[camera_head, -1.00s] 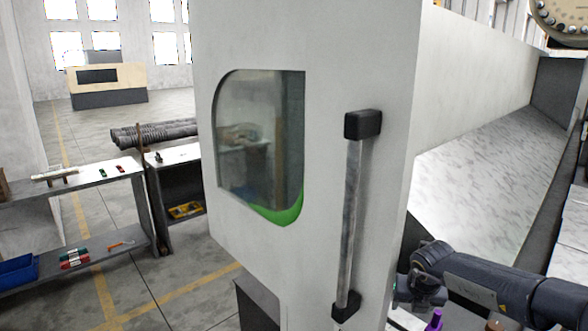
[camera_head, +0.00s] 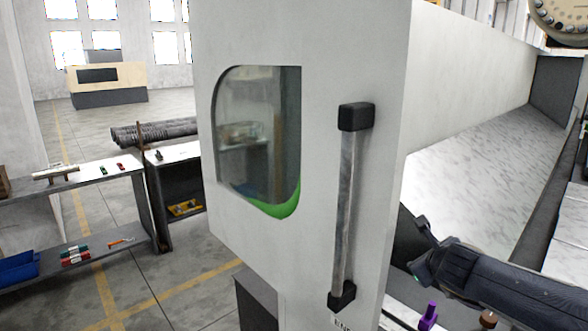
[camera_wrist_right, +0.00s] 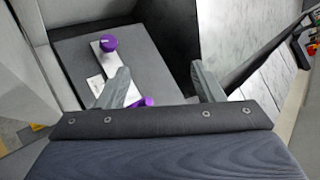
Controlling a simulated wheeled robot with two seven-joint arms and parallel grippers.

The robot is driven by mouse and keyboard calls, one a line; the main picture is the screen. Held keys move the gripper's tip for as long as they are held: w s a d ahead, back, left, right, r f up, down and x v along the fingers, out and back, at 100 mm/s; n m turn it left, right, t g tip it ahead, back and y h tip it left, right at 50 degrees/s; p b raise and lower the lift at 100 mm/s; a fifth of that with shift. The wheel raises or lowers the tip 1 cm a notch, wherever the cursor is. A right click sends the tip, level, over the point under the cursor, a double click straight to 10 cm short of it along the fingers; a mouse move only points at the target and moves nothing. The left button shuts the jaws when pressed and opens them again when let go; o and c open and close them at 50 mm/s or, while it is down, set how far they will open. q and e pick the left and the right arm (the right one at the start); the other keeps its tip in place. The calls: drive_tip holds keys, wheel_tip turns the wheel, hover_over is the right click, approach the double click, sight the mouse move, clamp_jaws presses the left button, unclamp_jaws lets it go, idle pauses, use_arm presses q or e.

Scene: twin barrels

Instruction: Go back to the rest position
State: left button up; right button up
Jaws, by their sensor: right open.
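My right arm (camera_head: 470,275) comes in at the lower right of the head view. I cannot tell whether the arm touches the door. My left gripper is out of view.
A dark window (camera_head: 258,130) sits in the door. A metal bar (camera_wrist_right: 122,75) with purple ends lies on a grey surface beyond the fingers. The sloped white panel (camera_head: 480,170) is at the right. Shelves (camera_head: 90,180) stand at the left, with open floor around them.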

drive_tip(key=s+a+r+n+t+y+b, duration=0.1)
drive_tip(key=s+a+r+n+y, duration=0.15)
drive_tip(key=s+a+n, duration=0.4)
drive_tip(key=s+a+r+n+t+y, duration=0.1)
drive_tip(key=s+a+r+n+y, duration=0.2)
drive_tip(key=s+n, duration=0.65)
drive_tip(key=s+f+n+g+b, duration=0.1)
drive_tip(key=s+f+n+g, duration=0.6)
drive_tip(key=s+f+n, duration=0.5)
drive_tip(key=s+f, duration=0.4)
drive_tip(key=s, duration=0.3)
drive_tip(key=shift+f+n+g+y, duration=0.15)
drive_tip(key=shift+n+g+y, duration=0.15)
drive_tip(key=shift+y, duration=0.05)
